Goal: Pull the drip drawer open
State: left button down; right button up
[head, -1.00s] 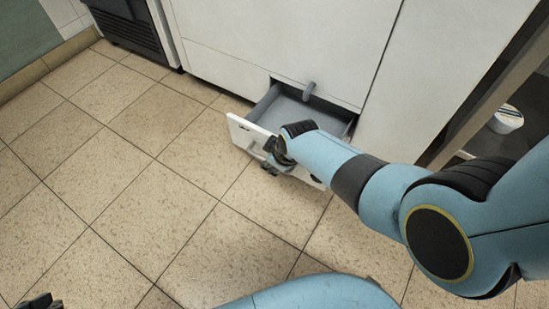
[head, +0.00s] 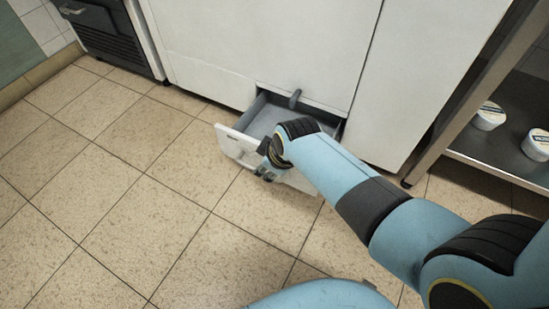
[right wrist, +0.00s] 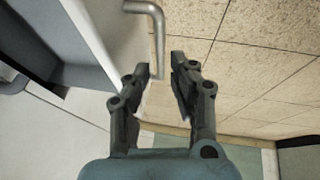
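The drip drawer (head: 224,139) stands pulled out at the bottom of a white cabinet, its grey inside showing behind a white front. My right gripper (head: 266,170) is at the outer side of the drawer front, and my arm hides part of the drawer. In the right wrist view, a grey bent handle bar (right wrist: 158,34) runs down between the tips of my right gripper (right wrist: 161,67). The fingers are apart, with narrow gaps beside the bar. The drawer front's pale edge (right wrist: 103,28) lies left of the bar. My left gripper is out of view.
A grey spout-like piece (head: 295,99) sticks out of the white cabinet (head: 255,45) above the drawer. White tubs (head: 488,117) stand on a dark low shelf (head: 500,160) at right. Tiled floor (head: 130,220) is clear at left and in front.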

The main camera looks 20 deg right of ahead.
jog(key=v, duration=0.6)
jog(key=shift+s+r, duration=0.2)
jog(key=shift+r, duration=0.15)
